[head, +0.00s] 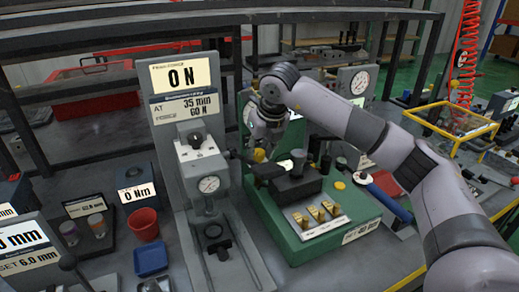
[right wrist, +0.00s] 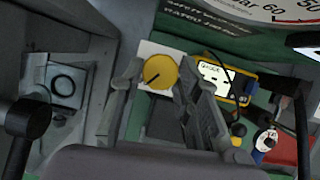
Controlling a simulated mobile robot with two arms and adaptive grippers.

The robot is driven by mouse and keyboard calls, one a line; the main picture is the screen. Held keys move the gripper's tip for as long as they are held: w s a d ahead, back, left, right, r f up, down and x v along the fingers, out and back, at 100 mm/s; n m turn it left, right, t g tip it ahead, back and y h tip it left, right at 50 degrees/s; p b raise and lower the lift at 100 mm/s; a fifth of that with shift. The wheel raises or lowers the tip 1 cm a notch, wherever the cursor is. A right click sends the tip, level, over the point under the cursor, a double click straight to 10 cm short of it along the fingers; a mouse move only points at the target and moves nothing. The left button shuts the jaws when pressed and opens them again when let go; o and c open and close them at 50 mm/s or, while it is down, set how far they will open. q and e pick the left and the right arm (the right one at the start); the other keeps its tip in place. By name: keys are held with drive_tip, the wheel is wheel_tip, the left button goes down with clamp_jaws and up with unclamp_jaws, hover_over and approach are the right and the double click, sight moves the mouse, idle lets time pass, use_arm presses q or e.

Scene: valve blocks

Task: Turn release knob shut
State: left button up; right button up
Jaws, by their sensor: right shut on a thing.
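The release knob appears to be the round yellow knob with a dark pointer line, seen in the right wrist view (right wrist: 161,71) on a pale square plate. The line slants toward the lower left there. My right gripper (right wrist: 157,80) has one finger on each side of the knob and is shut on it. In the head view the right gripper (head: 263,140) reaches down at the back of the green block (head: 305,246). Only a small yellow part of the knob (head: 259,155) shows below it. My left gripper is not in view.
A grey press stand (head: 184,110) with a dial gauge and a "0 N" display stands close left of the gripper. A black lever and block (head: 295,186) and brass pieces (head: 320,211) sit on the green block. A yellow meter (right wrist: 222,76) lies right of the knob.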

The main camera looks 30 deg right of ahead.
drive_tip(key=c, duration=0.5)
drive_tip(key=shift+d+n, duration=0.1)
drive_tip(key=shift+n, duration=0.2)
drive_tip(key=shift+n+y, duration=0.5)
drive_tip(key=shift+n, duration=0.4)
drive_tip(key=n, duration=0.1)
drive_tip(key=n+y+p, duration=0.1)
drive_tip(key=shift+d+r+n, duration=0.15)
drive_tip(key=shift+n, duration=0.25)
drive_tip(key=n, duration=0.1)
drive_tip(key=n+g+y+p, duration=0.1)
drive_tip(key=n, duration=0.1)
drive_tip(key=n+p, duration=0.1)
drive_tip(key=n, duration=0.1)
drive_tip(key=shift+w+d+g+y, duration=0.1)
drive_tip(key=shift+w+g+y, duration=0.15)
drive_tip(key=shift+g+y, duration=0.05)
drive_tip(key=shift+w+d+n+g+y+p, duration=0.1)
drive_tip(key=shift+n+g+y+p, duration=0.3)
drive_tip(key=shift+n+p, duration=0.95)
drive_tip(key=shift+n+g+b, duration=0.3)
drive_tip(key=shift+n+b, duration=0.15)
drive_tip(key=shift+n, duration=0.2)
